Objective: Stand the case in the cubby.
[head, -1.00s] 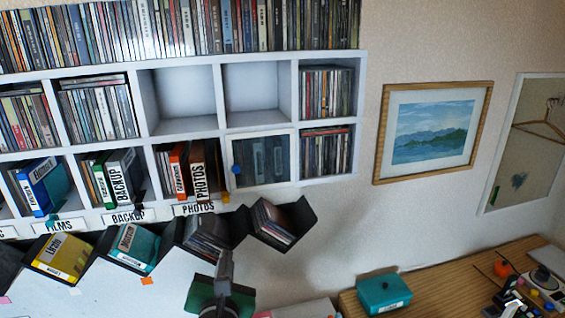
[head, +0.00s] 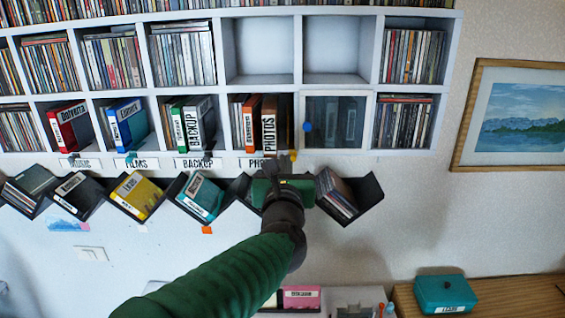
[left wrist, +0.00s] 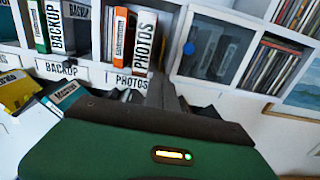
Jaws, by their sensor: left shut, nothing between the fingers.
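My left gripper (head: 285,163) is shut and empty, just below the PHOTOS cubby. In the left wrist view its dark fingers (left wrist: 162,92) point up at that cubby. Which case the task means is unclear. A yellow case (head: 137,196) and a teal case (head: 200,196) lean in the tilted bins below the shelves; the teal case also shows in the left wrist view (left wrist: 64,92). The labelled cubbies hold leaning cases: a red one (head: 70,128), a blue one (head: 127,124), BACKUP (head: 197,125) and PHOTOS (head: 269,124). My right gripper is not in view.
A glass-doored cubby (head: 335,122) with a blue knob is right of PHOTOS. Two upper cubbies (head: 263,50) are empty. Discs fill a bin (head: 338,192) right of my gripper. A teal box (head: 443,293) sits on the wooden desk (head: 515,296) at right.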

